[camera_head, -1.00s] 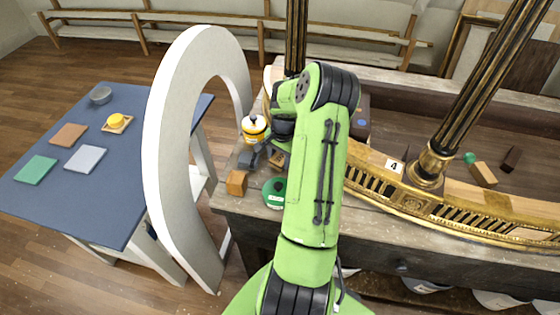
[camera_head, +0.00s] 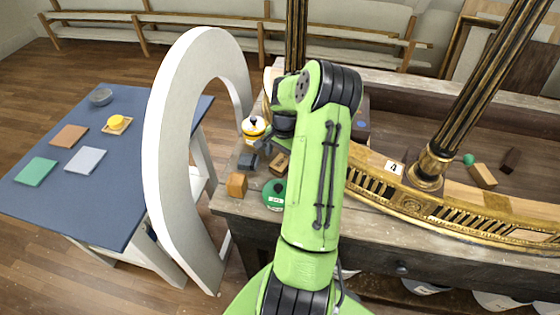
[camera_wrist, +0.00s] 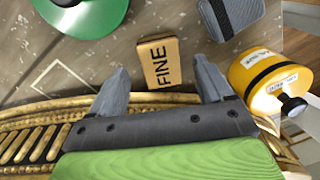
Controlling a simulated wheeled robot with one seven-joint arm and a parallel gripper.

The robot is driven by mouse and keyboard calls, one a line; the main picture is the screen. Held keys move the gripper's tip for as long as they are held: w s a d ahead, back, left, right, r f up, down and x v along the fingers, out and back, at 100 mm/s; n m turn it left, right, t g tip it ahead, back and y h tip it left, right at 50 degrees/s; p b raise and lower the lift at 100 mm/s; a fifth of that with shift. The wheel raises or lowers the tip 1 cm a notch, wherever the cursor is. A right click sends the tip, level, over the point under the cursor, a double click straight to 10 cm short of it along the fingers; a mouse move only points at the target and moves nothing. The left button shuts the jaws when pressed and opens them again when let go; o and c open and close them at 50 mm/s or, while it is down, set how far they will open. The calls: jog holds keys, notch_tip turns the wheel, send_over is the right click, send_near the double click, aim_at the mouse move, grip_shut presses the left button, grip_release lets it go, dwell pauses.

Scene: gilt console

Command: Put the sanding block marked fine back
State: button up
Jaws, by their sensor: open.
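The sanding block marked FINE (camera_wrist: 158,64) is a small tan block with dark letters. In the wrist view it lies on the worktop, between and just beyond my fingertips. In the head view the block (camera_head: 281,164) sits just left of my green arm, partly hidden by it. My gripper (camera_wrist: 162,76) is open with nothing held; its two grey fingers are spread to either side of the block's near end. I cannot tell its height above the worktop. A white outline (camera_wrist: 62,80) is marked on the worktop at left in the wrist view.
A green disc (camera_head: 273,194), an orange-brown block (camera_head: 236,184), a dark grey block (camera_head: 247,160) and a yellow tin (camera_head: 254,128) crowd the worktop's left end. A gilt rail (camera_head: 400,199) runs right. A white arch (camera_head: 178,170) stands before the blue table (camera_head: 110,205).

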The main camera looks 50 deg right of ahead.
aim_at(283, 165)
notch_tip(283, 165, up, 8)
jog(key=w+a+r+n+h, duration=0.2)
jog(key=a+r+n, duration=0.3)
jog(key=a+r, duration=0.5)
jog(key=s+a+r+n+t, duration=0.15)
jog(key=a+r+n, duration=0.25)
jog(key=a, duration=0.7)
jog(key=s+a+r+n+t+y, duration=0.2)
jog(key=s+a+n, duration=0.6)
jog(key=s+a, duration=0.4)
jog(key=shift+s+a+n+t+p, duration=0.35)
jog(key=shift+a+t, duration=0.2)
jog(key=shift+a, duration=0.25)
jog(key=shift+w+r, duration=0.15)
